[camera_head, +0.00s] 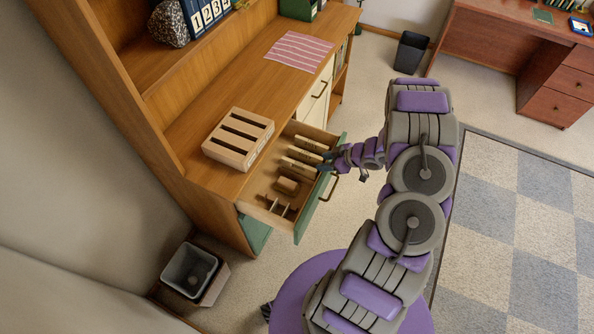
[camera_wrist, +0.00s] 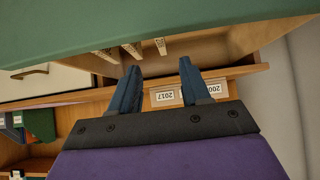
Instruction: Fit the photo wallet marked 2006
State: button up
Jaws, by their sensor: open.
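No wallet marked 2006 can be read for certain. In the wrist view one white label reads 2017 (camera_wrist: 165,96), upside down, on a wooden edge. A second label, starting 200 (camera_wrist: 214,88), is partly cut off by my finger. My gripper (camera_head: 325,163) is at the green-fronted open drawer (camera_head: 257,200), near its front edge. In the wrist view my gripper (camera_wrist: 159,66) has its two blue fingers apart with nothing between them. Several thin upright pieces (camera_head: 302,157) stand in the drawer. A wooden block with three slots (camera_head: 238,138) sits on the counter above.
The wooden counter (camera_head: 225,98) carries a pink striped sheet (camera_head: 299,50) farther back. A grey bin (camera_head: 411,52) stands on the floor behind, and another bin (camera_head: 188,270) is at the lower left. A red-brown desk (camera_head: 500,38) is at the upper right.

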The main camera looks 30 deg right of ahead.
aim_at(303, 165)
jog(key=x, duration=0.3)
jog(key=b+x, duration=0.1)
jog(key=x, duration=0.2)
jog(key=shift+w+d+f, duration=0.1)
jog(key=shift+d+f, duration=0.05)
jog(key=shift+f, duration=0.15)
jog(key=shift+b+x, duration=0.3)
jog(key=shift+x, duration=0.7)
jog(key=b+x, duration=0.1)
jog(key=x, duration=0.3)
jog(key=shift+w+a+f, duration=0.1)
jog(key=shift+w+a, duration=0.1)
jog(key=shift+a, duration=0.1)
grip_shut()
